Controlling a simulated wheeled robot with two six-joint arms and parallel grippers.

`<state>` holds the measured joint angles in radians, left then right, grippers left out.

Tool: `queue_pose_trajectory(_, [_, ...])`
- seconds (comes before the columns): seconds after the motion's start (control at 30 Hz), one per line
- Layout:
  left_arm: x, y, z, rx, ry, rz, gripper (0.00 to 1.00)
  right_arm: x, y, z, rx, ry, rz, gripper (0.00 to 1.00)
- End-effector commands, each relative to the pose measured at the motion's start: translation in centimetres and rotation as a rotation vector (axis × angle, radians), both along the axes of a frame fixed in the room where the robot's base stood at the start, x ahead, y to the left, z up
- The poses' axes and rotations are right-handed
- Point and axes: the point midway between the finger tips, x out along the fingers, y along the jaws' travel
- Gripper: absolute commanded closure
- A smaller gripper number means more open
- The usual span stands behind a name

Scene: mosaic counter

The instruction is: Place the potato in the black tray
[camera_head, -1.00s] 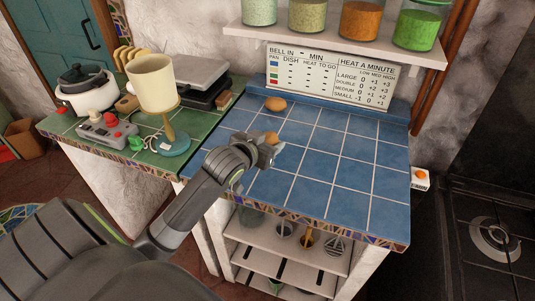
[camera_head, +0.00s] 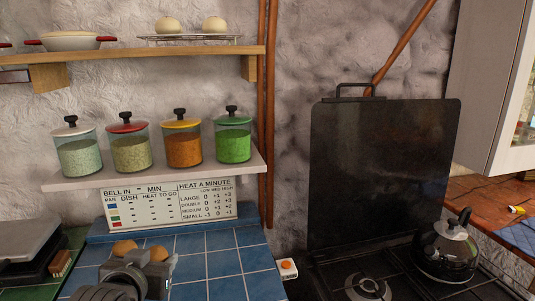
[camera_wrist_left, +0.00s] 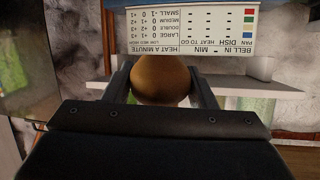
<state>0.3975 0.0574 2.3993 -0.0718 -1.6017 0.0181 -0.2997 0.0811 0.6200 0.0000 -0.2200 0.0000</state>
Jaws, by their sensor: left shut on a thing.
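My left gripper (camera_head: 146,267) is shut on a brown, rounded potato (camera_head: 157,253), low in the head view above the blue tiled counter. In the left wrist view the potato (camera_wrist_left: 162,82) sits between the two fingers, its lower part hidden by the gripper body. A second, similar brown item (camera_head: 124,247) shows just left of it in the head view, at the back of the counter. I cannot make out a black tray for certain. My right gripper is not in view.
The blue counter (camera_head: 215,265) is mostly clear right of the gripper. A sign (camera_head: 170,205) and a shelf of jars (camera_head: 155,173) are behind it. A dark appliance with a grey top (camera_head: 28,243) is at left. The hob has a kettle (camera_head: 446,245) and an upright black panel (camera_head: 380,170).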

Motion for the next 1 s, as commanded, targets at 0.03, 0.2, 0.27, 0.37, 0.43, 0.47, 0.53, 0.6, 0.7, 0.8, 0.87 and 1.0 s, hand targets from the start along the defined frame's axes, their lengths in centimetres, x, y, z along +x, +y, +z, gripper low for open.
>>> queue_pose_trajectory(0.03, [-0.3, -0.9, 0.9, -0.01, -0.004, -0.009, 0.74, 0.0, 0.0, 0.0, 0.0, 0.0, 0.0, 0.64])
queue_pose_trajectory(0.2, [-1.1, -2.2, 2.0, -0.014, 0.007, -0.023, 0.74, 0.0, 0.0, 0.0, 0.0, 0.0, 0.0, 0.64])
queue_pose_trajectory(0.27, [-1.2, -2.4, 2.1, -0.015, 0.009, -0.026, 0.74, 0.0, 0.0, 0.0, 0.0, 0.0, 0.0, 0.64])
queue_pose_trajectory(0.37, [-1.3, -2.5, 2.2, -0.014, 0.011, -0.027, 0.74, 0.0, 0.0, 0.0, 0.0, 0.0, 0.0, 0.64])
queue_pose_trajectory(0.43, [-1.3, -2.4, 2.1, -0.014, 0.011, -0.026, 0.74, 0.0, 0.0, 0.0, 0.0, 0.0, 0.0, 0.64])
queue_pose_trajectory(0.47, [-1.3, -2.4, 2.1, -0.013, 0.011, -0.025, 0.74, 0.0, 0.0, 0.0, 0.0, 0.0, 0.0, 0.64])
queue_pose_trajectory(0.53, [-1.1, -2.0, 1.7, -0.008, 0.011, -0.02, 0.74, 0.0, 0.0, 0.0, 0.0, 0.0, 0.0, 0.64])
queue_pose_trajectory(0.6, [-0.7, -1.2, 1.1, -0.002, 0.01, -0.011, 0.74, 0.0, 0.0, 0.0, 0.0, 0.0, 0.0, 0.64])
queue_pose_trajectory(0.7, [0.0, 0.5, -0.5, 0.011, 0.009, 0.006, 0.74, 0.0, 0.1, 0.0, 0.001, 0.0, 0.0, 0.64])
queue_pose_trajectory(0.8, [0.8, 2.7, -2.5, 0.02, 0.005, 0.023, 0.74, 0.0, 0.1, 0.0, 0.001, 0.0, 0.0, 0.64])
queue_pose_trajectory(0.87, [1.1, 4.1, -3.8, 0.022, 0.005, 0.029, 0.74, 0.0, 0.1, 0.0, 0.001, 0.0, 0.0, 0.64])
queue_pose_trajectory(1.0, [1.4, 7.1, -6.4, 0.015, 0.005, 0.036, 0.74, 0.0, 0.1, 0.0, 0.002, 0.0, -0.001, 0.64])
